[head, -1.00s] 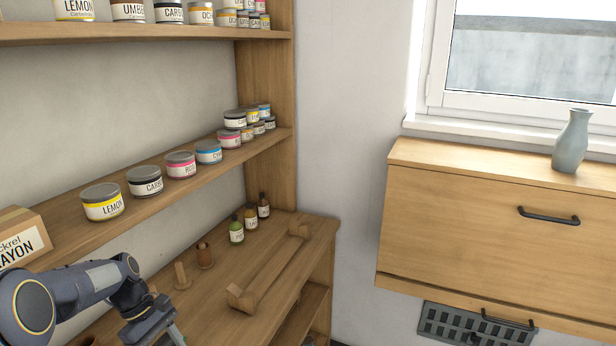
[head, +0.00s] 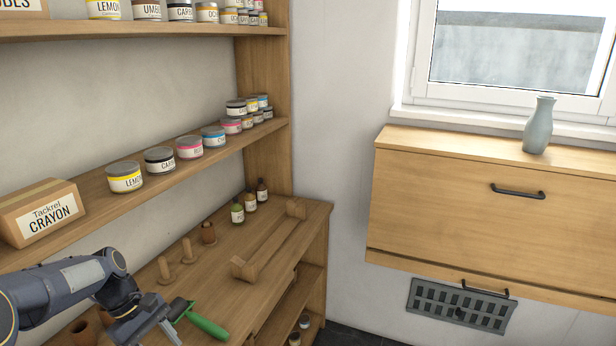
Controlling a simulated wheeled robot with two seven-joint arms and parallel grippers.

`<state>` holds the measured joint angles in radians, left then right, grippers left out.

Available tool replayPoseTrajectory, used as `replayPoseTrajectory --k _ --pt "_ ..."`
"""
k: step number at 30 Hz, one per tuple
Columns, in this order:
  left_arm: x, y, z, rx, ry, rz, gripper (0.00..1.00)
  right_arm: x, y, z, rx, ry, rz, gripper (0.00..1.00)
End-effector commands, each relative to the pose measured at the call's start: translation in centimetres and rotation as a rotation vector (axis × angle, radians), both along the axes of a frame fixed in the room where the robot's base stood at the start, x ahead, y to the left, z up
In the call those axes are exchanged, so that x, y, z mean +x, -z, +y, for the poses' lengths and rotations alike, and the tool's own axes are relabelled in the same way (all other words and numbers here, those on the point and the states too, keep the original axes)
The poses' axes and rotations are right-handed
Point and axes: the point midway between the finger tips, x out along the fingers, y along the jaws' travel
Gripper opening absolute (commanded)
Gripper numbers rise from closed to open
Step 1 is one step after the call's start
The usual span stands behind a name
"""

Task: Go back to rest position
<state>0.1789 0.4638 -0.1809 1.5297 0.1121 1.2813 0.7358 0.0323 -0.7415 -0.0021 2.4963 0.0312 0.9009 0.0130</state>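My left arm comes in from the lower left, above the wooden bench. Its gripper (head: 170,328) points down and right at the bottom of the head view. The fingers are seen nearly edge-on and partly cut by the arm, so I cannot tell their opening. A roller with a green handle (head: 207,326) is just to the right of the gripper, seemingly on the bench; I cannot tell whether they touch. My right gripper is not in view.
The bench (head: 222,295) carries wooden pegs (head: 188,252), small bottles (head: 238,214) and a wooden rack (head: 268,240). A shelf above holds ink tins (head: 159,160) and a crayon box (head: 45,213). A wooden cabinet (head: 470,205) with a vase (head: 539,127) is at right.

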Motion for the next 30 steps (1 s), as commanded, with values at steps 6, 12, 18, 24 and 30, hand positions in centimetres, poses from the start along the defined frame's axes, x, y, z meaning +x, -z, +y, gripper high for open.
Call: replayPoseTrajectory --k 6,12,18,24,30 --pt "-2.3 -3.2 -0.9 -0.002 0.082 -0.117 0.46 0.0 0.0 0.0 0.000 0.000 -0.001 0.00" --pt "-6.0 -6.6 -2.5 0.008 0.206 -0.280 0.46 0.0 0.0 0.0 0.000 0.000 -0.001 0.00" --pt "-12.7 -9.5 -5.4 0.066 0.424 -0.541 0.46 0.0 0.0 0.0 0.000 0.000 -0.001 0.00" --pt "-18.8 -9.2 -8.3 0.169 0.647 -0.778 0.46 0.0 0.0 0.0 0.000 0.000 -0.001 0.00" --pt "-21.3 -8.0 -9.4 0.235 0.754 -0.878 0.46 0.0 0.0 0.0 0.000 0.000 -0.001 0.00"
